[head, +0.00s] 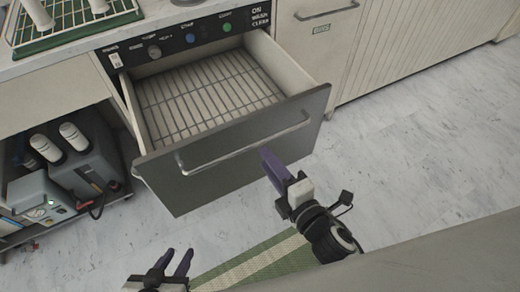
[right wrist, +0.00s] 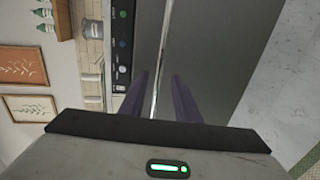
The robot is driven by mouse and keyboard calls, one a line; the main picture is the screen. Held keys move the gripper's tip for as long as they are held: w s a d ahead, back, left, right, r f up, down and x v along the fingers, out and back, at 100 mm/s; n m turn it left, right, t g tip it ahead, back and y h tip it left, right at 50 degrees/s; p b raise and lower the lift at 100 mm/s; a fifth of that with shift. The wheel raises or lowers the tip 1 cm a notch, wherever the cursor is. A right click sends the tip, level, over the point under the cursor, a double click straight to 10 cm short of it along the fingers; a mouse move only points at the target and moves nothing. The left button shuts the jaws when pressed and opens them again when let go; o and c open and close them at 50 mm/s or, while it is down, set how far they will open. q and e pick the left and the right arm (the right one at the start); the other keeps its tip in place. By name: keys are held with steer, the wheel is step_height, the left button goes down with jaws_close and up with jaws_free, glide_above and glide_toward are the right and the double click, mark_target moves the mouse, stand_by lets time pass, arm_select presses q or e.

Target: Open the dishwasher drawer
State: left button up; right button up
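The dishwasher drawer (head: 235,160) is pulled out from under the control panel, showing a wire rack (head: 200,100) with nothing on it. Its dark front carries a long metal bar handle (head: 235,150), which also shows in the right wrist view (right wrist: 162,62). My right gripper (head: 268,160) is in front of the drawer, near the handle's right part. In the right wrist view its purple fingers (right wrist: 160,80) are apart, with the bar in line between them; I cannot tell if they touch it. My left gripper (head: 180,260) is low at the left, fingers apart and empty, away from the drawer.
The control panel (head: 185,40) has coloured knobs. A green rack (head: 75,20) stands on the counter. Grey machines with bottles (head: 80,160) fill the open shelf at left. A closed cabinet (head: 350,50) is at right. A striped mat (head: 262,262) lies on clear floor.

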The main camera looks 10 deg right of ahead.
steer(key=v, duration=0.2)
steer(key=shift+s+d, duration=0.1)
steer(key=shift+s, duration=0.15)
stand_by(0.4)
